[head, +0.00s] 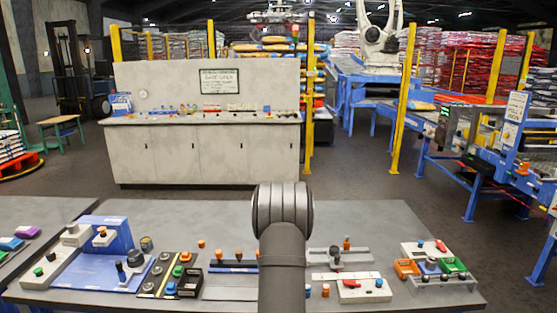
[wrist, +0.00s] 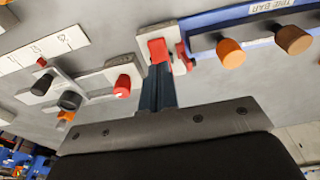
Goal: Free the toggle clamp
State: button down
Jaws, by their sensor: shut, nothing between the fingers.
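A small pale fixture with red parts (wrist: 158,50), which looks like the toggle clamp, sits on the grey bench at the top middle of the wrist view. My gripper (wrist: 158,74) is shut and empty, its dark fingers together. The fingertips are close to the red part and overlap its base in this view; I cannot tell whether they touch. The clamp cannot be made out in the head view, where my arm covers the middle of the bench. The gripper is hidden there too.
A blue board with orange knobs (wrist: 230,52) lies right of the fingers in the wrist view. A red knob (wrist: 122,85) stands close on their left. The head view shows the crowded grey bench (head: 190,215); its far edge strip is clear.

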jog(key=shift+r, duration=2.3)
jog(key=shift+f, duration=3.55)
jog(key=shift+r, duration=0.1)
jog(key=shift+r, duration=0.1)
notch_tip(320, 180, up, 10)
jog(key=m, duration=0.3)
jog(key=shift+a, duration=0.35)
jog(key=shift+s, duration=0.1)
